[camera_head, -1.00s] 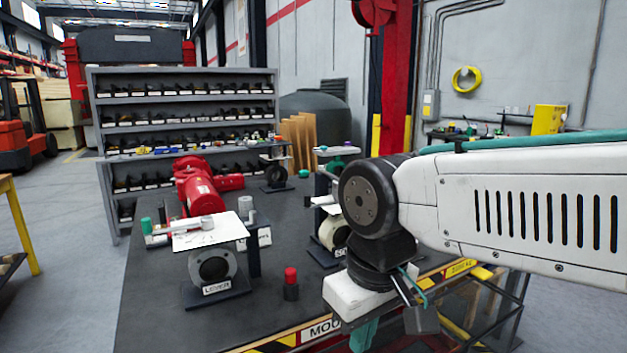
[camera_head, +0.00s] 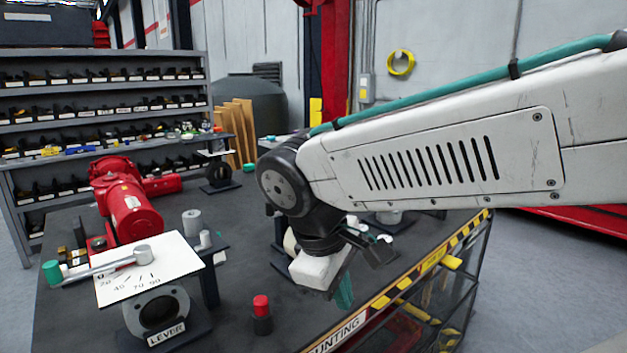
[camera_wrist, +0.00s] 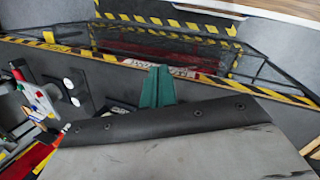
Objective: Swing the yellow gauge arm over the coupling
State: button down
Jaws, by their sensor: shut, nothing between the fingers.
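My gripper (camera_head: 344,291) hangs beside the front right edge of the bench, its teal fingers pointing down. In the wrist view its fingers (camera_wrist: 157,86) are together and empty, in front of the bench's striped edge. I cannot make out the yellow gauge arm or the coupling for certain in either view. My arm hides part of the stations behind it. The LEVER station (camera_head: 160,312) stands at the front left, with a grey lever (camera_head: 112,264) with a teal grip lying over a white scale plate (camera_head: 160,284).
A red motor (camera_head: 132,208) lies behind the LEVER station. A red-topped peg (camera_head: 261,304) stands near the bench's front. The black bench top (camera_head: 225,330) is clear between them. A shelf rack (camera_head: 100,105) stands behind. Several fixtures show at the wrist view's left (camera_wrist: 70,90).

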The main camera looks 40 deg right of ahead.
jog(key=w+d+r+n+h, duration=0.4)
jog(key=w+n+h, duration=0.4)
jog(key=w+n, duration=0.15)
jog(key=w+a+r+n+t+h, duration=0.2)
jog(key=w+n+h, duration=0.15)
jog(key=w, duration=0.25)
jog(key=w+a+r+n+t+h, duration=0.2)
jog(key=w+a+n+t+h, duration=0.15)
jog(key=w, duration=0.25)
jog(key=shift+g+y, duration=0.45)
jog(key=shift+y, duration=0.05)
jog(key=x, duration=1.4)
jog(key=shift+s+d+f, duration=0.1)
jog(key=shift+f, duration=0.1)
jog(key=shift+d, duration=0.1)
